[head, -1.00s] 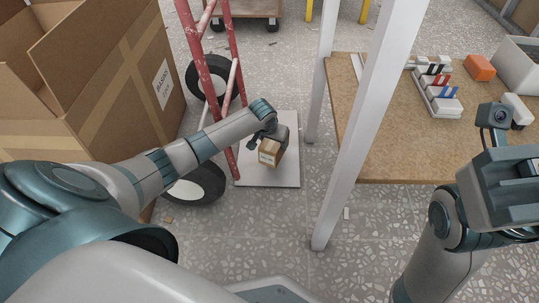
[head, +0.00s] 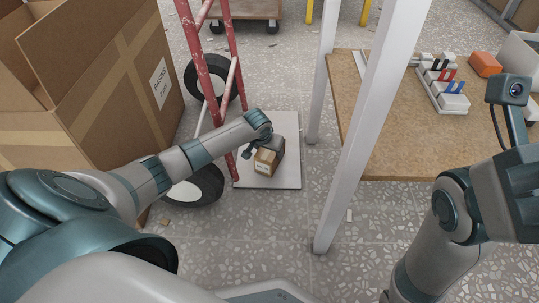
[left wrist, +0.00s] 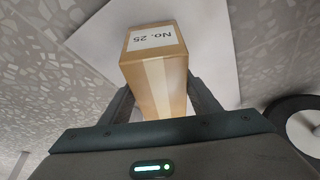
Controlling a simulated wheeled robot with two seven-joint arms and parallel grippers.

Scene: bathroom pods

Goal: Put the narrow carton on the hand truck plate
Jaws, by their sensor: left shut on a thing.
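The narrow carton (head: 266,161) is a small brown box with a white label; in the left wrist view (left wrist: 160,78) the label reads "No. 25". My left gripper (head: 268,150) is shut on it, with one finger on each side. The carton is over the hand truck plate (head: 290,170), a pale flat plate on the floor. I cannot tell whether the carton touches the plate. The hand truck (head: 216,80) has a worn red frame and dark wheels. My right gripper is not clearly in view; only my right arm shows at the right.
A large open cardboard box (head: 90,90) stands at the left, close to the hand truck. A white post (head: 360,120) and a brown-topped table (head: 390,140) stand to the right of the plate. Several small items and an orange block (head: 484,64) are on the table.

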